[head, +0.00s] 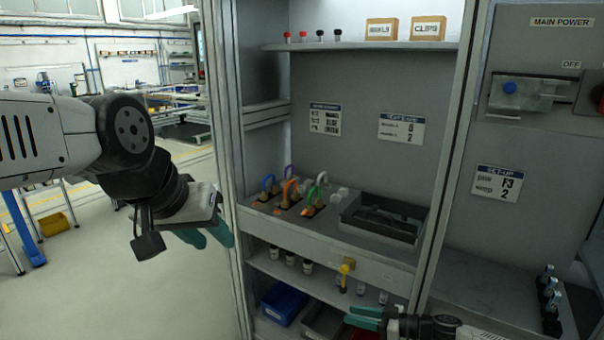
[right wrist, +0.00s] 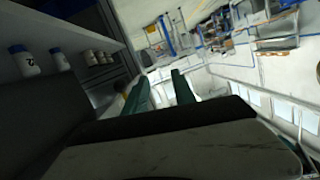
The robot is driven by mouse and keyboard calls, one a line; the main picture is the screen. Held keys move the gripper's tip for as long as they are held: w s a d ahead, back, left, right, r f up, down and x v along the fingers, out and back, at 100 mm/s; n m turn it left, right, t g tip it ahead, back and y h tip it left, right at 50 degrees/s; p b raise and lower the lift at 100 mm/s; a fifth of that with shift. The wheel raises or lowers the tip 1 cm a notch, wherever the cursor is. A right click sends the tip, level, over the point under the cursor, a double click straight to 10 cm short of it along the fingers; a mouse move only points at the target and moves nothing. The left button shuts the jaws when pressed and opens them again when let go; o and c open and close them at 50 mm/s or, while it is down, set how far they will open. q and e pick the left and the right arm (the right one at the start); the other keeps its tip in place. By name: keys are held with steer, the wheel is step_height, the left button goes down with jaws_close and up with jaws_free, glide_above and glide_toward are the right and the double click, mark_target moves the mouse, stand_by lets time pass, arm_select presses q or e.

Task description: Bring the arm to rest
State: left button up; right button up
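My left arm comes in from the left in the head view, raised in front of the cabinet's left edge. My left gripper (head: 206,237) hangs at its end with two teal fingers apart and nothing seen between them. My right gripper (head: 362,317) is low at the bottom of the head view, in front of the cabinet's lower shelf, its fingers pointing left. In the right wrist view my right gripper (right wrist: 161,92) shows its two green fingers apart, with only floor and background between them.
The cabinet has a panel with several coloured padlocks (head: 290,190) and a black tray (head: 384,222). A yellow-topped item (head: 345,270) and small bottles stand below, near my right gripper. A blue bin (head: 284,303) sits lower. A power switch panel (head: 522,93) is at right. Open floor lies left.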

steer(key=s+a+r+g+h, duration=0.1)
steer(key=s+r+g+h, duration=0.25)
steer(key=s+g, duration=0.4)
step_height(320, 180, up, 25)
steer(key=s+d+m+t+h, duration=0.25)
steer(key=m+h, duration=0.25)
steer(key=h, duration=0.4)
steer(key=s+a+r+m+t, duration=0.2)
steer(key=s+r, duration=0.2)
steer(key=r, duration=0.2)
steer(key=s+a+r+m+t, duration=0.1)
steer(key=s+a+r+m, duration=0.1)
steer(key=s+r, duration=0.3)
step_height(320, 180, up, 2)
steer(key=shift+a+r+m+t+y, duration=0.15)
steer(key=shift+a+m+t+y, duration=0.2)
steer(key=shift+m, duration=0.25)
